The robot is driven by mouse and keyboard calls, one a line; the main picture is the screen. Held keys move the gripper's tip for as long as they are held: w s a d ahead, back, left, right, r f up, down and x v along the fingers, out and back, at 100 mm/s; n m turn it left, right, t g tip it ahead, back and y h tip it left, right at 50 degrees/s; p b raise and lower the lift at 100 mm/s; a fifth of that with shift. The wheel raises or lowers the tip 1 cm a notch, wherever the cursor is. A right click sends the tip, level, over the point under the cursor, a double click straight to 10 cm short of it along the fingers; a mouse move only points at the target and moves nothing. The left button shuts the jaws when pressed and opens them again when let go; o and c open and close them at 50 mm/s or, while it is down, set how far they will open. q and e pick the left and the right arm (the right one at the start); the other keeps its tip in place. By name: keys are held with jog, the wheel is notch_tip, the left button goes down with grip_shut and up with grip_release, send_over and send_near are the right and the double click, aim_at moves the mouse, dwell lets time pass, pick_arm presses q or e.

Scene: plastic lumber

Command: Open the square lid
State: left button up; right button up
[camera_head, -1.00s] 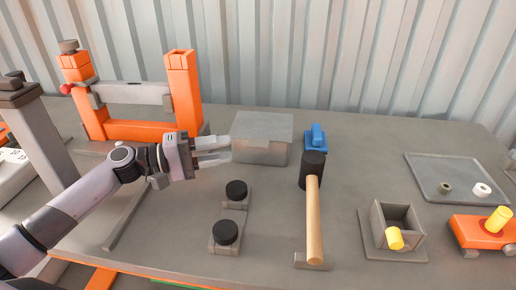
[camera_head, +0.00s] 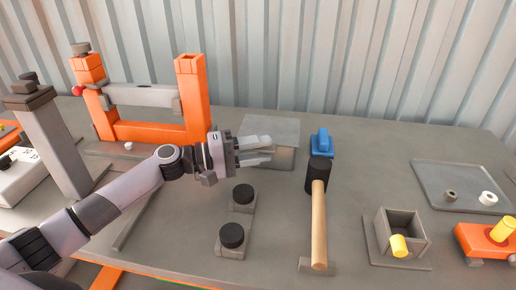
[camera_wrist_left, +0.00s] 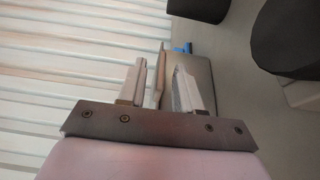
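The square lid (camera_head: 272,128) is a flat grey plate on top of a small grey box (camera_head: 283,160) at the back middle of the table. It lies level and looks shut. My left gripper (camera_head: 260,151) is at the box's front left, with its fingers apart and partly covering the box. In the left wrist view, the lid's thin edge (camera_wrist_left: 160,72) shows between the two open fingers (camera_wrist_left: 163,85), with the box wall beyond. Contact cannot be told. My right gripper is not in view.
An orange frame (camera_head: 190,100) stands left of the box. A blue piece (camera_head: 321,143) and a black-headed hammer (camera_head: 319,225) are to its right. Two black knobs (camera_head: 243,194) (camera_head: 232,236) stand in front. An open grey box (camera_head: 402,222) and a tray (camera_head: 460,185) lie farther right.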

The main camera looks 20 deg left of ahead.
pick_arm(q)
grip_shut()
